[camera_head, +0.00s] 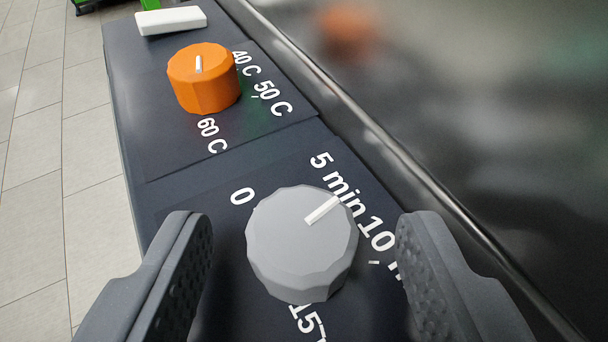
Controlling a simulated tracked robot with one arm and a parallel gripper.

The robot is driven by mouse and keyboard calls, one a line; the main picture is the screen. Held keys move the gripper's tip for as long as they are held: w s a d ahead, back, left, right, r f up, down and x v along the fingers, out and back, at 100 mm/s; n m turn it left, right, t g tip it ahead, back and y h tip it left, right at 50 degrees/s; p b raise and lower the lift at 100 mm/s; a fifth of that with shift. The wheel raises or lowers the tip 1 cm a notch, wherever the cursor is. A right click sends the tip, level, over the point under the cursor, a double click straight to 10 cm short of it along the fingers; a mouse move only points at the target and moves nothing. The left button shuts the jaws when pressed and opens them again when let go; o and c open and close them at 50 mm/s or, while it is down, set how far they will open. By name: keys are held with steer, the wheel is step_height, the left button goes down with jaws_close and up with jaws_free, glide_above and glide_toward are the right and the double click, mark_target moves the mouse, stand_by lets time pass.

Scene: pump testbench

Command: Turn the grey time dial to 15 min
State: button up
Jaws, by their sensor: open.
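The grey time dial (298,258) is a faceted knob on a dark panel in the lower middle of the view. Its white pointer line (323,209) points up and right, between the "5 min" and "10" labels. A "0" label is at its upper left, and a partly hidden "15" label (306,320) is just below it. My gripper (303,240) is open, with one finger on each side of the dial. Gaps show between both fingers and the dial. The right finger covers part of the "10" label.
An orange temperature dial (204,80) with 40 C, 50 C and 60 C labels sits farther up the panel. A white block (171,20) is beyond it. A shiny metal wall (430,110) rises along the right. Tiled floor (40,170) lies at the left.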

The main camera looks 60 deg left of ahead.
steer(key=shift+w+a+f, duration=0.2)
steer(key=shift+a+f, duration=0.05)
steer(key=shift+a, duration=0.2)
steer(key=c, duration=1)
steer(key=shift+d, duration=0.1)
